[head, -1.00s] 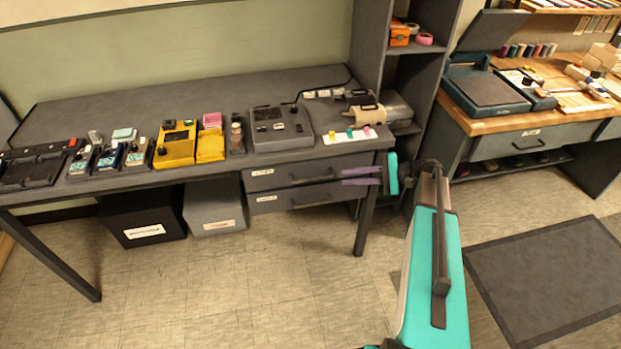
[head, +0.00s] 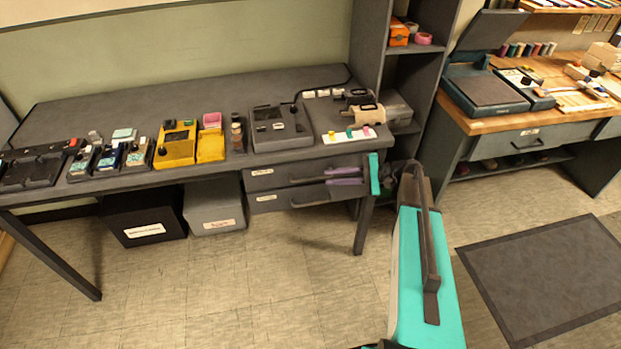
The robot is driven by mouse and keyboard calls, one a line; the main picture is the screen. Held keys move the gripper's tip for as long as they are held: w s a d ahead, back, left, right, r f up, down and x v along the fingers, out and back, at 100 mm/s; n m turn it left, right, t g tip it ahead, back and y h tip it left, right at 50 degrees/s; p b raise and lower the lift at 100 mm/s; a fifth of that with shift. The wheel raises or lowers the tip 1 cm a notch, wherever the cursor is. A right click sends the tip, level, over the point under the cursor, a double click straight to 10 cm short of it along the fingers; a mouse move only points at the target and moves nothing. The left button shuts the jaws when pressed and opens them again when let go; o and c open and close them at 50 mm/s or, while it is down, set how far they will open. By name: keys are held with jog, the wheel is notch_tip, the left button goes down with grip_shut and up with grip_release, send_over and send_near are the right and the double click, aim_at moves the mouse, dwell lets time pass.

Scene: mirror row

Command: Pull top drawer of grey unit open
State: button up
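The grey unit (head: 262,186) hangs under the right end of the dark workbench, with two stacked drawers, each with a white label and a dark bar handle. The top drawer (head: 262,174) looks shut, and its handle (head: 303,181) runs across its front. The bottom drawer (head: 265,204) also looks shut. My gripper (head: 326,176) comes in from the right, its two purple fingers pointing left in front of the top drawer. The fingers are apart, one above the other, at the right end of the handle. I cannot tell whether they touch it.
A black bin (head: 146,222) and a grey bin (head: 214,207) stand under the bench. A bench leg (head: 364,225) is just right of the drawers, near my arm. Devices crowd the bench top (head: 230,95). The floor (head: 240,290) in front is clear; a dark mat (head: 545,280) lies at right.

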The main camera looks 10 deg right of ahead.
aim_at(311, 178)
jog(key=p+x, duration=0.1)
jog(key=x, duration=0.7)
grip_shut()
